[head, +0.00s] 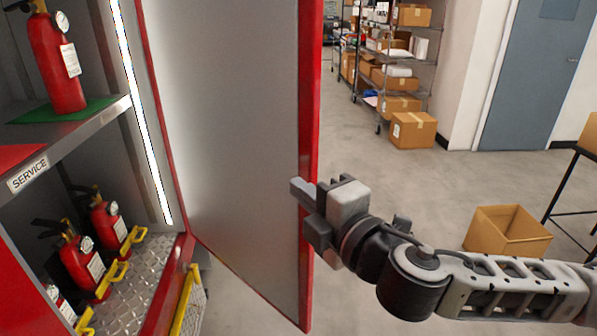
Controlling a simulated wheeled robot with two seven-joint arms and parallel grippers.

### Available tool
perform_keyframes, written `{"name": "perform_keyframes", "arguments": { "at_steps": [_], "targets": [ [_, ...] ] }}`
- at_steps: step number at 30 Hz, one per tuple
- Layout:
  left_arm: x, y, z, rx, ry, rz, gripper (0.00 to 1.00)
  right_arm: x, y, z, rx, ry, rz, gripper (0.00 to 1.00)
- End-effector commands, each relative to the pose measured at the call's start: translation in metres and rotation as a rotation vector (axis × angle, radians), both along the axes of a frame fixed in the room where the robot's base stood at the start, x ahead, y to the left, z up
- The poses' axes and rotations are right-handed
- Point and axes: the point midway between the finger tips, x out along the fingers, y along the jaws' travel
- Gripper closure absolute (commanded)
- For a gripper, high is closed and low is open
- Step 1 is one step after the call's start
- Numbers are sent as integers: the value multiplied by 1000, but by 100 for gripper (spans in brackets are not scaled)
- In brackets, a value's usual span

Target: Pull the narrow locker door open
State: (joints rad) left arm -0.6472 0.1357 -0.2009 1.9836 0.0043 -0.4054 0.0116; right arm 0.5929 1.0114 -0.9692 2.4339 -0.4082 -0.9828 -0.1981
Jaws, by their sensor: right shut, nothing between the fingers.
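The narrow locker door (235,130) stands swung open, its grey inner face and red edge showing, hinged at the right side of the red locker (185,262). My right gripper (303,207) is at the door's free edge, at about mid-height in the picture. Its fingers are shut with nothing between them. One finger overlaps the red edge in the picture; I cannot tell whether it touches. The door's outer face and handle are hidden. My left gripper is not in view.
Fire extinguishers (57,60) stand on the locker's shelves, with a SERVICE label (28,174) on one shelf edge. An open cardboard box (507,232) lies on the floor at right. Wire shelving (405,60) with boxes stands at the back. The floor behind the door is clear.

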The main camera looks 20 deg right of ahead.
Motion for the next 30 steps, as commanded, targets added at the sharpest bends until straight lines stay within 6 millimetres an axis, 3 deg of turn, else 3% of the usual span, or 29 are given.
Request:
{"name": "perform_keyframes", "arguments": {
  "at_steps": [1,3,9,16,30],
  "targets": [
    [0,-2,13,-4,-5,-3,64,13,3,7,1,-1,-3,100],
    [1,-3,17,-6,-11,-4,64,28,7,6,2,0,-2,100],
    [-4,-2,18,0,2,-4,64,67,16,5,0,2,-2,100],
    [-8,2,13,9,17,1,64,79,-14,3,-1,3,-3,100],
    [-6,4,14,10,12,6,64,81,-20,2,1,3,0,100]
  ]
}}
